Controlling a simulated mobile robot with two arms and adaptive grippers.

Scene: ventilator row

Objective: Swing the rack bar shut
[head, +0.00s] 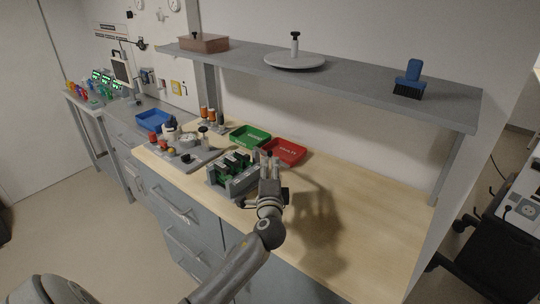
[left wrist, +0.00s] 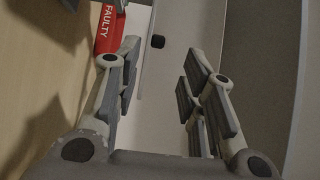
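A grey rack (head: 222,188) holding several green boards stands on the wooden worktop. The rack bar cannot be made out clearly; my left gripper and arm cover the rack's right end. My left gripper (head: 268,163) is at that right end, in front of the red tray (head: 292,150). In the left wrist view its fingers (left wrist: 165,85) are wide apart, with nothing clearly held between them. A pale grey surface with a small black square shows behind them. I cannot tell whether the fingers touch the rack. My right gripper is not in view.
A green tray (head: 250,132) stands behind the rack. A grey board with several parts (head: 185,160) and a blue tray (head: 153,117) are to the left. A grey shelf (head: 350,82) hangs above. The worktop's right part (head: 375,215) is clear.

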